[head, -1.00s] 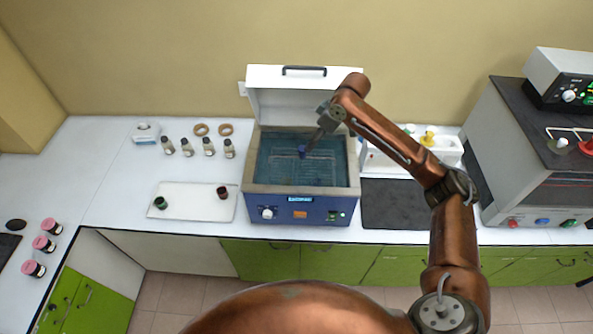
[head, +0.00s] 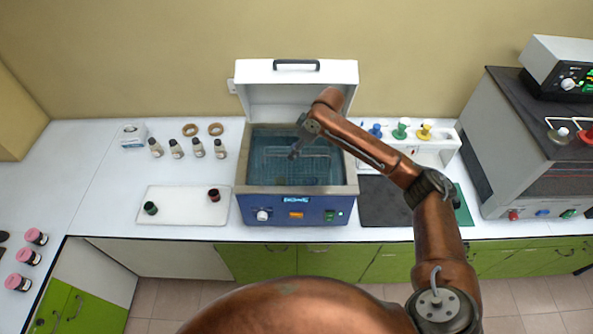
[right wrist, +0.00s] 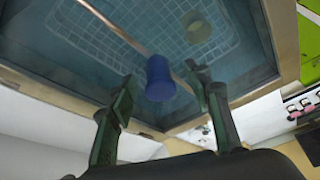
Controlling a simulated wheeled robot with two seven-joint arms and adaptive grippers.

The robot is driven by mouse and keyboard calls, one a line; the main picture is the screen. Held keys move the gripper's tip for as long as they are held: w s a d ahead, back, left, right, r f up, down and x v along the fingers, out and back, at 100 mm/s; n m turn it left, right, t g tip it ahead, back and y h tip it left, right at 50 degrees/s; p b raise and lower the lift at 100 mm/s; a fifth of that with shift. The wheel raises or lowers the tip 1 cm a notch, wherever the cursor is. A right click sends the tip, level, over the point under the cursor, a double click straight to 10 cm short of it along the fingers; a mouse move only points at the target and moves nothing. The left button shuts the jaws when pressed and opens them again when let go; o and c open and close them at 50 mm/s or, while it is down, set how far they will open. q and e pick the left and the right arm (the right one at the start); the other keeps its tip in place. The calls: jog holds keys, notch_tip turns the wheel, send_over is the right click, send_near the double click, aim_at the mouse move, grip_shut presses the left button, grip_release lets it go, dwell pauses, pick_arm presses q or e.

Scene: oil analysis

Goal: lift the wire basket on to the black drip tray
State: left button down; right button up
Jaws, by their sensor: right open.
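The wire basket (head: 316,166) sits inside the open blue bath (head: 296,205), down in the liquid. The right wrist view shows its white mesh (right wrist: 135,40) and a thin copper-coloured bar with a blue grip (right wrist: 160,78). My right gripper (head: 296,152) reaches down over the bath, open. In the right wrist view its two fingers (right wrist: 162,88) stand apart on either side of the blue grip; I cannot tell if they touch it. The black drip tray (head: 385,203) lies flat and empty just right of the bath. My left gripper is out of view.
The raised white lid (head: 296,78) stands behind my right arm. A white tray (head: 180,220) with green and dark red caps lies left of the bath. Several small bottles (head: 177,149) stand behind it. A white holder (head: 440,150) with coloured pieces stands behind the drip tray.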

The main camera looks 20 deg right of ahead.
jog(key=shift+x, duration=0.8)
jog(key=shift+d, duration=0.15)
jog(key=shift+c, duration=0.3)
grip_shut()
